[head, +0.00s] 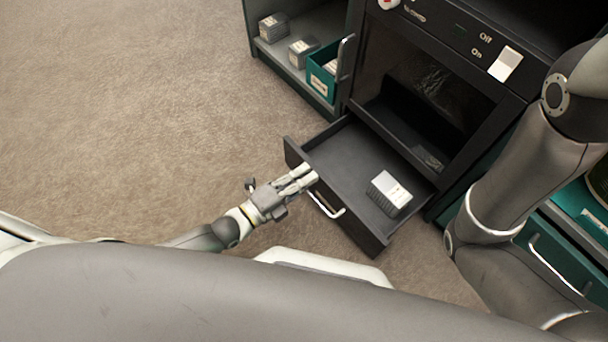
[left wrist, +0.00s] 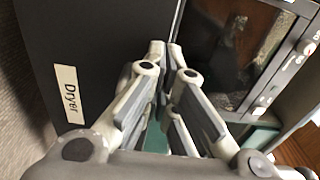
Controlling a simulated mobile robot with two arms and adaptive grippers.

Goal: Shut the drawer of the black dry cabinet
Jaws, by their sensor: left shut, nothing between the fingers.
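The black dry cabinet (head: 376,62) stands at the upper right of the head view. Its drawer (head: 335,158) is pulled well out, with a white-and-grey box (head: 389,191) lying inside. A pale bar handle (head: 327,211) is on the drawer's front. My left gripper (head: 308,174) is shut and empty, its fingertips at the drawer front beside the handle; I cannot tell whether they touch. In the left wrist view the shut fingers (left wrist: 166,50) are close to a dark panel (left wrist: 95,35) with a "Dryer" label (left wrist: 69,93). My right gripper is out of view.
A shelf unit (head: 286,59) with small grey boxes and a teal bin (head: 321,84) stands left of the cabinet. A teal drawer unit (head: 555,250) is at the right, partly behind my right arm. The carpet (head: 130,100) at left is clear.

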